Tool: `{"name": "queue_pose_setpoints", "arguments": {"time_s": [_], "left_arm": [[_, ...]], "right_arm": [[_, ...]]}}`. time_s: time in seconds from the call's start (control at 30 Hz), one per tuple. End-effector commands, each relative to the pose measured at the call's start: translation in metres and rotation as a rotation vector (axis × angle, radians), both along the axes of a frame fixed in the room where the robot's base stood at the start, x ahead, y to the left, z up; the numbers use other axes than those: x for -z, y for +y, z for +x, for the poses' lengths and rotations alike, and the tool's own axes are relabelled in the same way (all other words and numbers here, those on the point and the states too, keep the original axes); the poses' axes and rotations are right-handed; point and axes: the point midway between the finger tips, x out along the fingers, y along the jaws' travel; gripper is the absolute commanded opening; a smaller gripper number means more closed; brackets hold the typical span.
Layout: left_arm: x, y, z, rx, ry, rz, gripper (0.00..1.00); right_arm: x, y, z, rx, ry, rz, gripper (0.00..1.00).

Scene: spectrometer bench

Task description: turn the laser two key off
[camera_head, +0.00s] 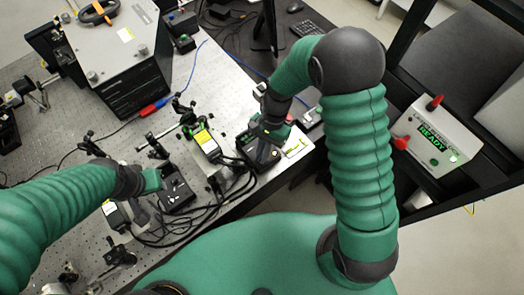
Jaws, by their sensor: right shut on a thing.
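My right gripper (262,150) is low over a dark box (249,166) near the bench's front edge. It is shut on a small part there, which looks to be the laser two key. The fingers and the arm hide the key, so I cannot tell which way it is turned. My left gripper (152,180) is by a small black box (176,195) at the lower left, apart from the right one. Its fingers are too small to tell open or shut.
A device with a yellow label (205,141) stands left of my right gripper, with black cables (195,218) below. A large grey instrument (115,50) is at the upper left. A white box with green "READY" (435,138) and red knobs is at the right.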

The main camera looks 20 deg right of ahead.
Motion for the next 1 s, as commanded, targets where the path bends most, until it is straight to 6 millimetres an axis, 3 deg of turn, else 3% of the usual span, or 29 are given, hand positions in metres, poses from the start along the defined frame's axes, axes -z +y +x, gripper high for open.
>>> {"name": "queue_pose_setpoints", "arguments": {"time_s": [0.3,1.0], "left_arm": [[-0.019,0.000,0.000,0.000,0.000,0.000,0.36],[-0.036,0.000,0.000,0.000,0.000,0.000,0.36]], "right_arm": [[-0.004,0.001,0.007,-0.297,-0.014,-0.004,0.00],[-0.003,0.007,0.009,-0.943,-0.015,-0.004,0.00]]}}
